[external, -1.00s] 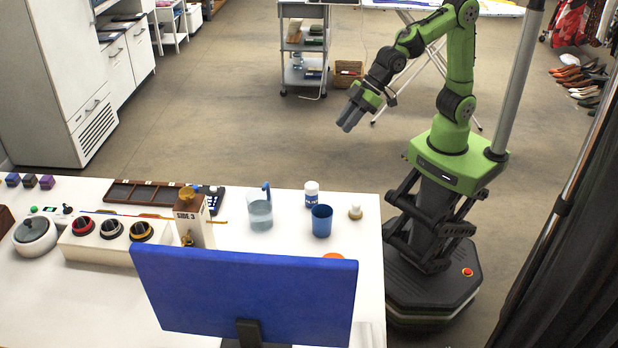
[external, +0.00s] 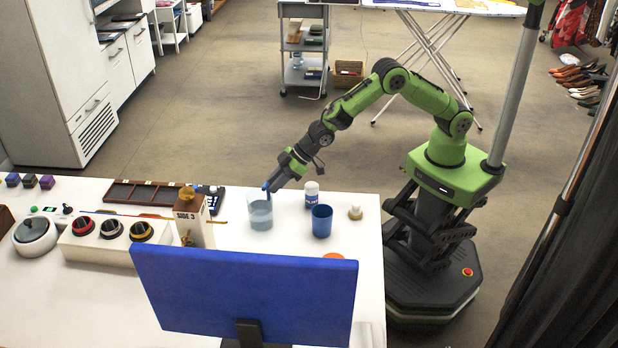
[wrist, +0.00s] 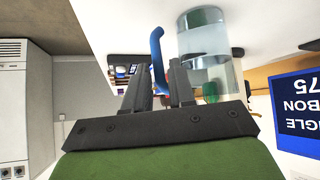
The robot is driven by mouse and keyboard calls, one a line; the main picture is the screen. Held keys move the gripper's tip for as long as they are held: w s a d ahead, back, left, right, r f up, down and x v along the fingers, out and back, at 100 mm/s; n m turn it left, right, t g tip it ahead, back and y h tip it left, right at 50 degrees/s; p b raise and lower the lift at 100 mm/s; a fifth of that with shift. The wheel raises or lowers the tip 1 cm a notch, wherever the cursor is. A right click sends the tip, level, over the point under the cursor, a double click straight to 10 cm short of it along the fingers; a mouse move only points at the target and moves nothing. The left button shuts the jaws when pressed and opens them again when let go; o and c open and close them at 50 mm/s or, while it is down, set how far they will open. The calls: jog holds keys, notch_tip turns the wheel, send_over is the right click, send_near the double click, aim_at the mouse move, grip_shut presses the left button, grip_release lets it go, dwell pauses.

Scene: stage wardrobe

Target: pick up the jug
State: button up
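The jug (external: 260,214) is a clear container with bluish liquid low in it and a blue handle. It stands upright on the white table, and its clear body also shows at the top of the wrist view (wrist: 205,45). My gripper (external: 271,185) is at the handle side of the jug, with the fingers pointing down at the handle. In the wrist view my gripper (wrist: 158,68) is open, and the blue handle (wrist: 157,48) shows between the two fingertips. I cannot tell whether either finger touches it.
A blue cup (external: 321,221), a white bottle (external: 312,197) and a small stoppered item (external: 355,212) stand right of the jug. A tall box (external: 190,222) stands to its left. A blue panel (external: 245,295) rises at the front. The table's back edge lies under my arm.

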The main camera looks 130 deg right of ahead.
jog(key=x, duration=0.3)
jog(key=shift+w+d+f, duration=0.1)
jog(key=shift+w+f, duration=0.05)
jog(key=shift+f, duration=0.1)
jog(key=shift+r, duration=0.1)
grip_shut()
jog(key=shift+r, duration=0.1)
